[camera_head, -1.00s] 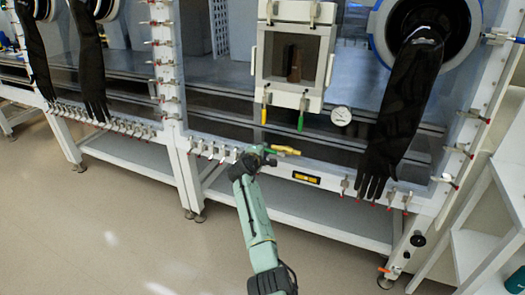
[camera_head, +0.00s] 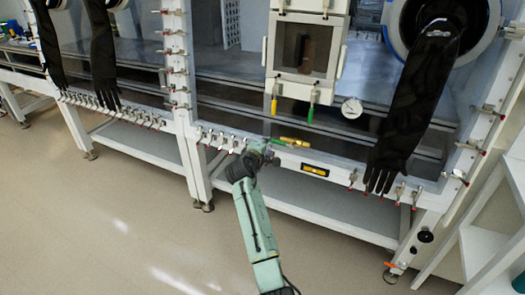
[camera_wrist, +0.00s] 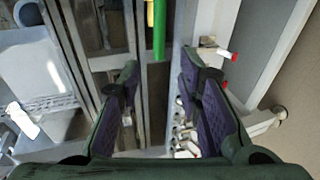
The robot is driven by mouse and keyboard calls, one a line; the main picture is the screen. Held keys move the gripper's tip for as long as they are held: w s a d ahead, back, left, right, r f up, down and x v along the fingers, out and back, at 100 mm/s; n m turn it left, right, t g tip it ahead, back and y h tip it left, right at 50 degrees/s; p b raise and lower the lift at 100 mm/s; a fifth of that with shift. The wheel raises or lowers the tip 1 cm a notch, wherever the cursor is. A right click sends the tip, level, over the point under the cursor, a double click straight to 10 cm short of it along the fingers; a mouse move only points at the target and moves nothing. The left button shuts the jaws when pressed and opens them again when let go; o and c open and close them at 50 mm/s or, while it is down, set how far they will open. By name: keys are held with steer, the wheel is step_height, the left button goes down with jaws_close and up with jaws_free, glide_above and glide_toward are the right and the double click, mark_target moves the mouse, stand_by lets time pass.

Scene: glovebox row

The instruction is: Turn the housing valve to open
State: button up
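A small yellow lever (camera_head: 294,141) with a green bar (camera_head: 274,143) beside it sits at the lower front edge of the glovebox. I take these as the valve, but its body is unclear. In the wrist view a green bar (camera_wrist: 159,32) and a yellow piece (camera_wrist: 150,12) stand at the top centre, beyond my fingertips. My gripper (camera_head: 262,151) is beside the lever in the head view. In the wrist view my gripper (camera_wrist: 160,80) is open, with nothing between its purple-padded fingers. Contact with the lever cannot be told.
Red-tipped clamps (camera_head: 215,138) line the lower edge. Above hang a yellow handle (camera_head: 274,104) and a green handle (camera_head: 310,112) under the window box (camera_head: 308,45). A round gauge (camera_head: 352,108) and a black glove (camera_head: 405,120) are to the right. The floor at left is clear.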

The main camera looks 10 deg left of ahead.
steer(key=shift+v, duration=2.15)
